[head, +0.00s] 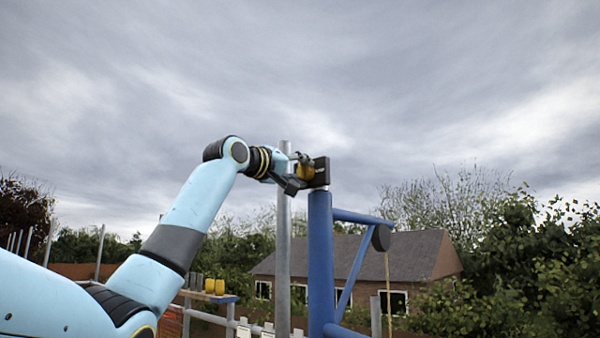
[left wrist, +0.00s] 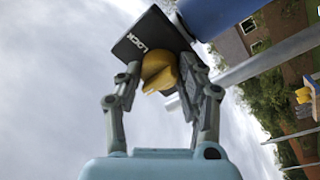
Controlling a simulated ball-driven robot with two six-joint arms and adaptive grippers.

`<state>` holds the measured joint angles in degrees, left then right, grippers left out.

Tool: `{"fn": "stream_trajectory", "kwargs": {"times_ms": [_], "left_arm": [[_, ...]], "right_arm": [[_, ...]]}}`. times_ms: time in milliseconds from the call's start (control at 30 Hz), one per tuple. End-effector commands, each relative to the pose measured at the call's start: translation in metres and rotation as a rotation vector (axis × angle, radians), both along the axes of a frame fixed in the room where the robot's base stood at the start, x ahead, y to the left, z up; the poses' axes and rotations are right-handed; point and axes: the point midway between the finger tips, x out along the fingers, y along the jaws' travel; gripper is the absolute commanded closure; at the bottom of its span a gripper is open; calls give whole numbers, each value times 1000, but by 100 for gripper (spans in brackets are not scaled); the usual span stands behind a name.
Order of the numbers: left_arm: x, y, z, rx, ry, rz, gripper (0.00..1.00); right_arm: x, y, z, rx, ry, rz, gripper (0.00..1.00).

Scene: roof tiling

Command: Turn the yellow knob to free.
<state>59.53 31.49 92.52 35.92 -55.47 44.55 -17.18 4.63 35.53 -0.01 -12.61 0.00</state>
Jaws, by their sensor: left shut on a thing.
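The yellow knob (head: 306,172) sits on a dark plate (head: 321,171) at the top of a blue post (head: 319,250). In the left wrist view the knob (left wrist: 158,72) is between the fingers of my left gripper (left wrist: 160,88). The gripper is shut on it. The dark plate (left wrist: 146,36) there carries the word LOCK beside the knob; no other word on it can be read. In the head view my left gripper (head: 297,172) reaches the knob from the left and partly hides it. My right gripper does not show.
A grey upright pole (head: 284,240) stands just left of the blue post. A blue brace with a dark wheel (head: 381,238) and a hanging rope (head: 388,285) is on the right. Yellow things (head: 214,286) sit on a ledge at lower left. Open sky lies above.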

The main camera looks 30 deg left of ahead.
Motion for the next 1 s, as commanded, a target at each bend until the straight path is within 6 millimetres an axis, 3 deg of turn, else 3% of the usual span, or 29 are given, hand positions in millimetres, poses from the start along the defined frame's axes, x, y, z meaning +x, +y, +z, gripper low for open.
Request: {"fn": "stream_trajectory", "kwargs": {"times_ms": [433, 467, 600, 1000], "left_arm": [[0, 0, 0, -10, 1, 0, 94], [0, 0, 0, -10, 1, 0, 59], [0, 0, 0, -10, 1, 0, 41], [-8, 2, -1, -6, 1, 4, 38]], "right_arm": [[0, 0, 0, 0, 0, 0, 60], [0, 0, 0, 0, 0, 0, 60], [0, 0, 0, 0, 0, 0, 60], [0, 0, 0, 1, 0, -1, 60]]}}
